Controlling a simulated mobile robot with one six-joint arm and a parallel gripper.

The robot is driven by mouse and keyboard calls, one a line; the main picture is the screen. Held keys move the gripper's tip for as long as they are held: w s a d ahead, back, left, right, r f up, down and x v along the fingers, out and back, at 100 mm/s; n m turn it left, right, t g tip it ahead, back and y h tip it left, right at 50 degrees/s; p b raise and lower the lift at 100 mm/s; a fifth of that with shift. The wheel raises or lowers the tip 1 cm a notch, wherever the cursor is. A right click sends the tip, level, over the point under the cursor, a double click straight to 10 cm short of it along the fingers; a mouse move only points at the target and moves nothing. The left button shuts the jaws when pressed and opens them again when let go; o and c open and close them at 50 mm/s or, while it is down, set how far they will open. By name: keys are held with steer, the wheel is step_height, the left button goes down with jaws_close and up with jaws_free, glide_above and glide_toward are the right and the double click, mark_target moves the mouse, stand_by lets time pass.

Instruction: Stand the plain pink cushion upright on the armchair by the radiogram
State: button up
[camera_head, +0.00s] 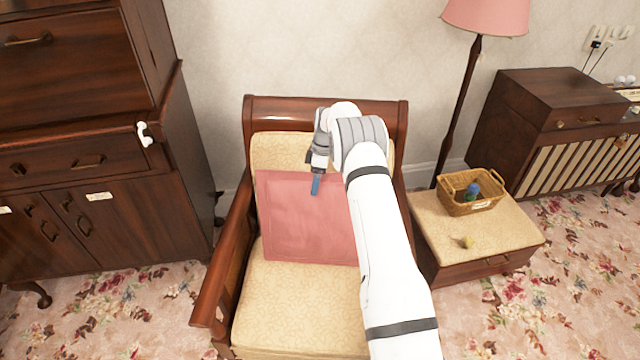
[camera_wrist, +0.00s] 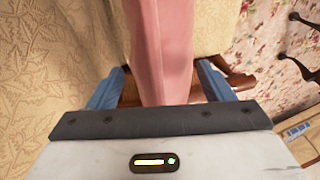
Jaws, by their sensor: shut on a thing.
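The plain pink cushion (camera_head: 302,220) is on the cream-upholstered wooden armchair (camera_head: 290,300), standing roughly upright in front of the backrest. Its lower edge is at the seat, but I cannot tell whether it presses on it. My arm hides the cushion's right side. My gripper (camera_head: 315,184) is at the cushion's top edge, shut on it from above. In the wrist view the cushion (camera_wrist: 163,45) runs edge-on between the two blue fingers of my gripper (camera_wrist: 162,85). The radiogram (camera_head: 560,140) is the dark wooden cabinet with a slatted front at the far right.
A padded stool (camera_head: 500,232) right of the chair holds a wicker basket (camera_head: 470,192) and a small yellowish object (camera_head: 467,242). A floor lamp (camera_head: 470,60) stands behind it. A tall wooden cabinet (camera_head: 110,190) is close on the left. Chair arms flank the seat.

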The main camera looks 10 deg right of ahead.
steer(key=shift+w+d+f+b, duration=0.15)
steer(key=shift+w+b, duration=0.15)
steer(key=shift+w, duration=0.2)
steer(key=shift+w+d+f+b, duration=0.15)
steer(key=shift+w+b, duration=0.15)
steer(key=shift+w, duration=0.45)
steer(key=shift+c, duration=0.8)
steer(key=shift+w+d+b, duration=0.2)
steer(key=shift+w+b, duration=0.2)
steer(key=shift+c, duration=0.2)
steer(key=o, duration=2.1)
steer(key=shift+r, duration=0.15)
step_height(320, 180, up, 10)
steer(key=p, duration=0.4)
